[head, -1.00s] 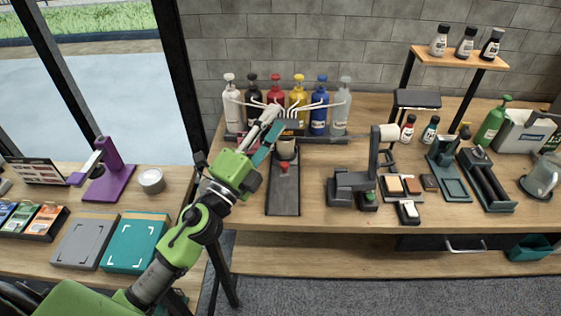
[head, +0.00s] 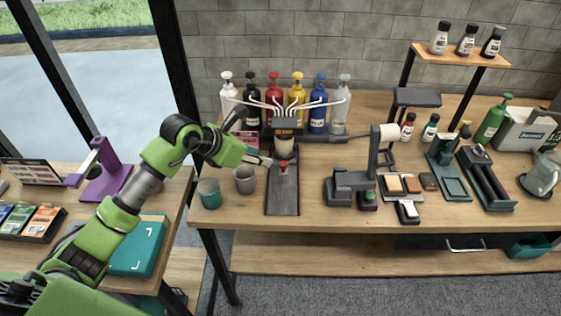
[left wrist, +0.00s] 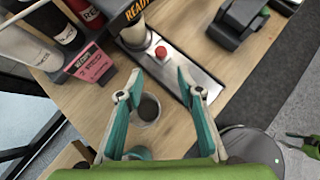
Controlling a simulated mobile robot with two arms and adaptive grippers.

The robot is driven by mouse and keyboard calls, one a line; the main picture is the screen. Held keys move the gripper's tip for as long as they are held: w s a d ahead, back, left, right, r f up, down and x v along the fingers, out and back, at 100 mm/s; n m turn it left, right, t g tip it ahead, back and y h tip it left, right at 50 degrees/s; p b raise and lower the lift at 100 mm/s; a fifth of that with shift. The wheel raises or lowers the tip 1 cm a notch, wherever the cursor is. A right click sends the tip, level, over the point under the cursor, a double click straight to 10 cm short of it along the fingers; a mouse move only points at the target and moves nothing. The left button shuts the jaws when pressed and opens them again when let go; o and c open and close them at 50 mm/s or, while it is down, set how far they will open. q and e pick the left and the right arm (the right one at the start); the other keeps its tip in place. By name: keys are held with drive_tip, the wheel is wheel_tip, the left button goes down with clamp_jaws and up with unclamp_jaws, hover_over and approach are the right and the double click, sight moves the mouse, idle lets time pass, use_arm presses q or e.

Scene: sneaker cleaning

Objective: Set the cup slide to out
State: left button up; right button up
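The cup slide is a long dark plate (head: 283,196) running out from under the bottle dispenser. A pale cup-shaped piece (head: 285,146) stands at its back end, under the READY display (head: 286,127). A red knob (head: 284,164) is just in front of it. In the left wrist view the knob (left wrist: 161,51) lies ahead of my fingertips on the silver-grey plate (left wrist: 202,85). My left gripper (head: 265,155) is open and empty, just left of the knob; its two teal fingers (left wrist: 159,80) are spread apart. My right gripper is not clearly seen.
A grey cup (head: 244,181) and a teal cup (head: 209,194) stand left of the slide. Several colored pump bottles (head: 298,98) line the back. A dark stand (head: 345,186) is to the right. A pink sign (left wrist: 86,66) stands beside the dispenser.

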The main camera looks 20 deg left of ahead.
sight(283, 163)
use_arm(q)
drive_tip(key=p+x, duration=0.2)
drive_tip(key=x, duration=0.8)
drive_tip(key=shift+w+d+f, duration=0.1)
drive_tip(key=shift+w, duration=0.15)
drive_tip(key=shift+x, duration=0.9)
clamp_jaws()
